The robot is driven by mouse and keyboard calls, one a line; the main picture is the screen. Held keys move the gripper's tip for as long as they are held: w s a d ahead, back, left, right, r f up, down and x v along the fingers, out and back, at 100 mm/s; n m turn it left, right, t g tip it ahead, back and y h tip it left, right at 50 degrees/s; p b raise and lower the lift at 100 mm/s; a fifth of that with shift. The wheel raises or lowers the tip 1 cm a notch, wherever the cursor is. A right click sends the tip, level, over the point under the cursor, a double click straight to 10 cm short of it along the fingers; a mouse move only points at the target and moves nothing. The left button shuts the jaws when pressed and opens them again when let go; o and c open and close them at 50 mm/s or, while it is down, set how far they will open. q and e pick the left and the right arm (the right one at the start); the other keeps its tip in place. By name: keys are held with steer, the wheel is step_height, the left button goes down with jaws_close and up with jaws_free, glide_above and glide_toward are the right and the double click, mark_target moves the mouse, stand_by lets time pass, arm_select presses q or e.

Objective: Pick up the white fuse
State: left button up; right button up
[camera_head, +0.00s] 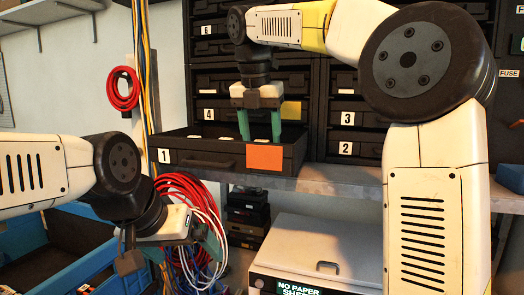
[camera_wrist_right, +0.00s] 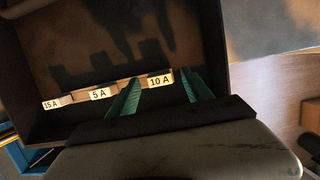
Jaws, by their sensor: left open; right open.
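The open drawer marked 1 (camera_head: 205,158) holds my right gripper (camera_head: 260,138), which points down into it with its teal fingers apart. In the right wrist view, the same gripper (camera_wrist_right: 158,82) has its fingertips on either side of the 10 A label (camera_wrist_right: 160,80). Nothing shows gripped between them. A 5 A label (camera_wrist_right: 100,94) and a 15 A label (camera_wrist_right: 53,104) sit to the left in the drawer. I cannot make out a white fuse for certain in either view. My left gripper (camera_head: 214,246) is open at lower left, beside red and white cables, away from the drawer.
Closed drawers marked 2 (camera_head: 346,148) and 3 (camera_head: 347,118) stand right of the open one. An orange patch (camera_head: 264,158) is on its front. A grey shelf (camera_head: 340,178) runs below. A white printer (camera_head: 320,250) stands underneath. Red cable coils (camera_head: 122,88) hang at left.

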steer(key=shift+w+f, duration=0.1)
steer(key=shift+f, duration=0.45)
jaws_close()
